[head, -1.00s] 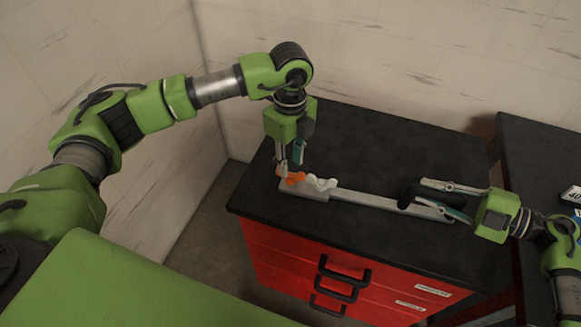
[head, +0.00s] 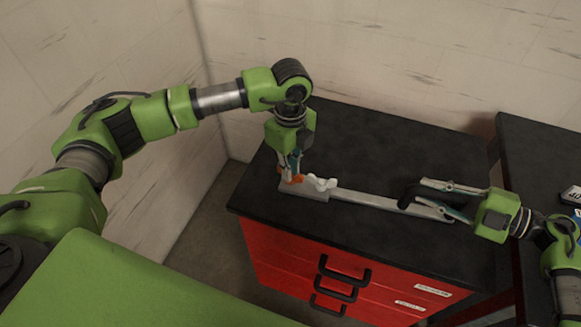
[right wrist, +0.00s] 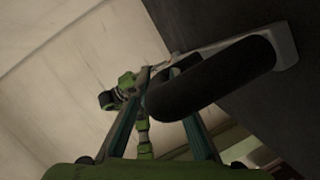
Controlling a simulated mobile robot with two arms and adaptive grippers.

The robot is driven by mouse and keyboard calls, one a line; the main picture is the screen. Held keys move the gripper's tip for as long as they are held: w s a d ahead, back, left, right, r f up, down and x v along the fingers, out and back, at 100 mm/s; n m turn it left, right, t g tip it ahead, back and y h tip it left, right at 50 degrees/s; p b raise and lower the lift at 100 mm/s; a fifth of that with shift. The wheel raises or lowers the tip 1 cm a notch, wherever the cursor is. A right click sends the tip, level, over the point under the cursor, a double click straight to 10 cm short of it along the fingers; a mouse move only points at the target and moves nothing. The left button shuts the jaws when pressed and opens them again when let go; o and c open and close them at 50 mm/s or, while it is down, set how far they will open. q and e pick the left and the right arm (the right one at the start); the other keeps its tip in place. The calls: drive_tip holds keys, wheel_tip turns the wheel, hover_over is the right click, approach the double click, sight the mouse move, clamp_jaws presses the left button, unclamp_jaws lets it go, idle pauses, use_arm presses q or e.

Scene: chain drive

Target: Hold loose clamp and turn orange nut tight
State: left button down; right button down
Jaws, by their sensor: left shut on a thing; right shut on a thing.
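The orange nut (head: 292,180) sits at the left end of a long grey metal bar, the clamp (head: 370,201). My left gripper (head: 290,172) points down from above and is shut on the orange nut, which its fingers partly cover. A white nut (head: 321,184) stands just right of it on the bar. My right gripper (head: 440,199) comes from the right and is shut on the black handle (head: 411,194) at the clamp's right part. In the right wrist view, the black handle (right wrist: 215,80) lies between the fingers.
The clamp lies on the black top (head: 350,140) of a red drawer cabinet (head: 300,262) with black pulls. A second dark surface (head: 540,160) stands at the right with small items on it. Walls stand behind and left. The black top behind the bar is clear.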

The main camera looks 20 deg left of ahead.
use_arm(q)
drive_tip(key=shift+m, duration=0.3)
drive_tip(key=m, duration=1.3)
drive_tip(key=shift+m, duration=0.3)
drive_tip(key=m, duration=0.9)
drive_tip(key=shift+r, duration=0.1)
drive_tip(key=m, duration=0.4)
drive_tip(key=shift+m, duration=0.3)
drive_tip(key=m, duration=0.4)
drive_tip(key=shift+w, duration=0.1)
use_arm(e)
drive_tip(key=shift+f, duration=0.1)
use_arm(q)
drive_tip(key=shift+m, duration=2.1)
